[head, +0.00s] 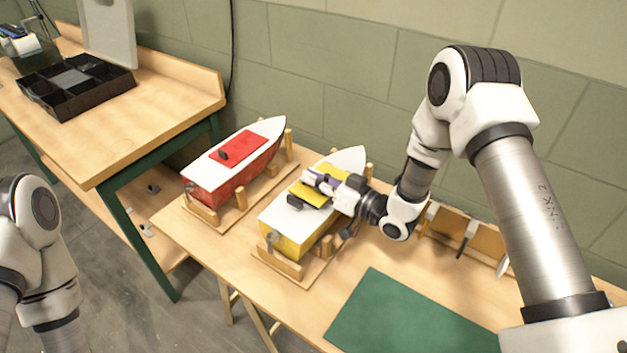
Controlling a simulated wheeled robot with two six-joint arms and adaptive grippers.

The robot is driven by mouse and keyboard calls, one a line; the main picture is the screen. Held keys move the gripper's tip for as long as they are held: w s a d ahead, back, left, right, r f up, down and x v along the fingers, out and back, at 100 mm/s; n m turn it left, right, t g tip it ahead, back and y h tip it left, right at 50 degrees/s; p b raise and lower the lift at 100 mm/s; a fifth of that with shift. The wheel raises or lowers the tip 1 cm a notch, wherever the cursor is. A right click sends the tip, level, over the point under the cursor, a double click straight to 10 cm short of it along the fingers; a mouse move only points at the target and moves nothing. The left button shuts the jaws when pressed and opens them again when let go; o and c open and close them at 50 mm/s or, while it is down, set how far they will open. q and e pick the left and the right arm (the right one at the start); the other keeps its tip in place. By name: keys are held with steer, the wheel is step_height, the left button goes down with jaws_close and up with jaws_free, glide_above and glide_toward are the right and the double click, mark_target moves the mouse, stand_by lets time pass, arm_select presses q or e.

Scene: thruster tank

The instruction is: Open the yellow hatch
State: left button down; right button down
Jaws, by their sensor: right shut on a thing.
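The yellow hatch (311,194) is on the white deck of the yellow boat (289,237), which sits in a wooden cradle on the bench. A dark block (297,203) shows at the hatch's near left edge. My right gripper (317,182) reaches in from the right and is shut on the hatch, its fingers covering the hatch's middle. More yellow shows behind the fingers. I cannot tell how far the hatch is raised or tilted.
A red boat with a red hatch (240,142) stands in its own cradle left of the yellow one. A green mat (408,318) lies empty at the front right. A wooden rack (468,236) stands behind it. A black divided tray (78,88) is on the left bench.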

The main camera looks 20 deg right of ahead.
steer(key=shift+w+d+r+m, duration=0.15)
steer(key=shift+d+r+m, duration=0.15)
steer(key=shift+r+m, duration=0.45)
steer(key=w+d+r+m, duration=0.1)
steer(key=m, duration=0.1)
steer(key=w+d+r+m+p, duration=0.1)
steer(key=r+m, duration=0.1)
steer(key=d+r+m+p, duration=0.1)
steer(key=m, duration=0.1)
steer(key=shift+w+d+r, duration=0.15)
steer(key=shift+w+d, duration=0.2)
steer(key=shift+w, duration=0.05)
steer(key=w+d+m, duration=0.6)
steer(key=d+m, duration=0.2)
steer(key=m, duration=0.1)
steer(key=shift+w+m, duration=0.15)
steer(key=shift+m, duration=0.1)
